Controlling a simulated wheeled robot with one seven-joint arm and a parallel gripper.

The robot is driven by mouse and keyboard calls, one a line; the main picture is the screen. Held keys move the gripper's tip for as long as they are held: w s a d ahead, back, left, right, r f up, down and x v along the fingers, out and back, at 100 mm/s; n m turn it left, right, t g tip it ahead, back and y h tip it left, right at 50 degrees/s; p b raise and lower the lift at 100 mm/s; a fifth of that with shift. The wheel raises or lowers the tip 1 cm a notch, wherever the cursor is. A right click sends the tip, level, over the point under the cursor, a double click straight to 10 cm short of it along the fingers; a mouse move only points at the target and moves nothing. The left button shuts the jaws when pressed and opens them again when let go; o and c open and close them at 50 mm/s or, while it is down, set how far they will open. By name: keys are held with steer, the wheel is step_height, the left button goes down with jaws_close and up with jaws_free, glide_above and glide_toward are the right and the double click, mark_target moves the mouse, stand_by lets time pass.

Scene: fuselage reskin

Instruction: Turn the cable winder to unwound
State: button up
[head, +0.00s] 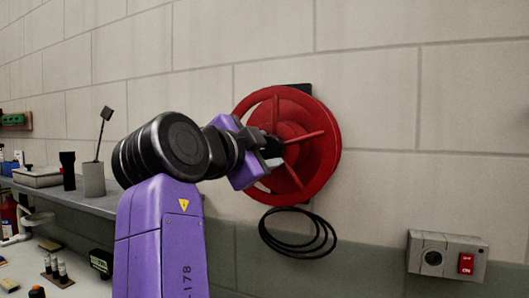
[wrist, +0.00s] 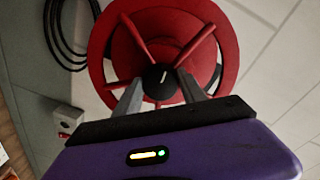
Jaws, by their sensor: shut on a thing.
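The cable winder (head: 328,165) is a red spoked wheel on a dark plate on the block wall, right of centre in the head view. It also fills the top of the wrist view (wrist: 222,38). A dark round knob (wrist: 160,82) with a pale mark sits at its middle. My gripper (head: 272,152) is at the wheel's hub. In the wrist view, the two grey fingers (wrist: 160,88) stand on either side of the knob and are closed on it. My arm hides the wheel's left side in the head view.
A coiled black cable (head: 298,236) hangs below the winder. A grey box with a red switch (head: 466,263) is at the lower right. A shelf (head: 100,205) with a cup, a dark cylinder and boxes runs along the left wall. The wall right of the winder is clear.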

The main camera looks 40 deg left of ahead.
steer(key=shift+f+m, duration=0.15)
steer(key=shift+m, duration=0.15)
steer(key=o, duration=1.4)
steer(key=b+v, duration=0.1)
steer(key=v, duration=0.7)
steer(key=shift+a, duration=0.1)
